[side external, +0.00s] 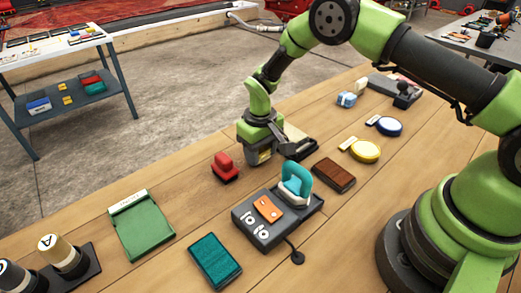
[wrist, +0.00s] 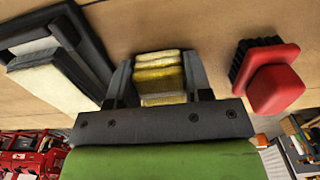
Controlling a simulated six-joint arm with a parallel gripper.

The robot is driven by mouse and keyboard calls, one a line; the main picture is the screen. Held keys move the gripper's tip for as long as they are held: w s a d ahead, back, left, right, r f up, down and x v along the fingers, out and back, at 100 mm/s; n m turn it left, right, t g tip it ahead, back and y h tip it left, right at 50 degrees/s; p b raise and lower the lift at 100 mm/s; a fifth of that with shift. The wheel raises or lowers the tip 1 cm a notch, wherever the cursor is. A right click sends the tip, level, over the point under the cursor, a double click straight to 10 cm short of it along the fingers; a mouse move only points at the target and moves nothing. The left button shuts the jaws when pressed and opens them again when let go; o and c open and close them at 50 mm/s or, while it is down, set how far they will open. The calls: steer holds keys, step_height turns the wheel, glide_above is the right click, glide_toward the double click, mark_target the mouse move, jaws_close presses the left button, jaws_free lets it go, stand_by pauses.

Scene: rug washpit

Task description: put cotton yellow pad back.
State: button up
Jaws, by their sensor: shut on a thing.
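My gripper (wrist: 158,98) is shut on a yellow pad (wrist: 158,72) with pale and yellow layers, held between the two dark fingers in the wrist view. In the side view my gripper (side external: 262,150) is low over the wooden table, and the fingers mostly hide the pad. Just right of it is a black tray (side external: 304,152) with a cream block, partly hidden by my gripper. The tray (wrist: 88,45) and its cream block (wrist: 55,90) are at the left of the wrist view. I cannot tell whether the pad touches the table.
A red-handled brush (side external: 225,167) stands close by, also at right in the wrist view (wrist: 275,88). A grey station (side external: 247,228) with a teal-topped piece and an orange pad, a brown block (side external: 334,174), a yellow round piece (side external: 366,151) and a green tray (side external: 140,225) surround it.

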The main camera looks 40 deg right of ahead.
steer(key=shift+f, duration=0.2)
steer(key=o, duration=0.9)
steer(key=shift+r, duration=0.15)
step_height(320, 180, up, 12)
steer(key=shift+r, duration=0.15)
